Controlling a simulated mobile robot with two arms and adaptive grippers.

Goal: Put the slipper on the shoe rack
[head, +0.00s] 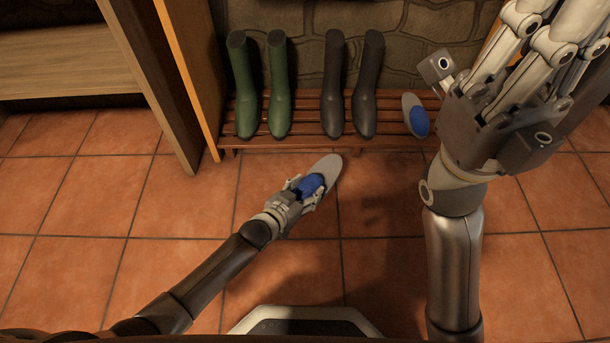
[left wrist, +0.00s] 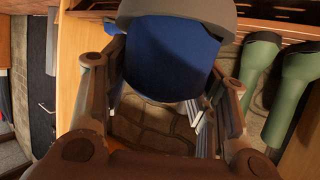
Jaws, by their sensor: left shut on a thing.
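The slipper (head: 326,168), grey-soled with a blue strap, is in my left gripper (head: 303,190), which is shut on it. It is held in front of the shoe rack, its grey end pointing toward the rack. In the left wrist view the slipper's blue part (left wrist: 170,55) sits between the fingers. The slatted wooden shoe rack (head: 305,118) stands against the stone wall. A matching slipper (head: 416,118) lies on the rack's right part, beside the boots. My right gripper (head: 500,100) looms at the upper right; its fingertips are cut off, and it hides the rack's right end.
A pair of green boots (head: 278,90) and a pair of dark boots (head: 367,90) stand on the rack. Bare slats show between the two pairs and between the dark boots and the slipper there. A wooden panel (head: 180,75) rises at the rack's left end. The tiled floor (head: 190,200) is clear.

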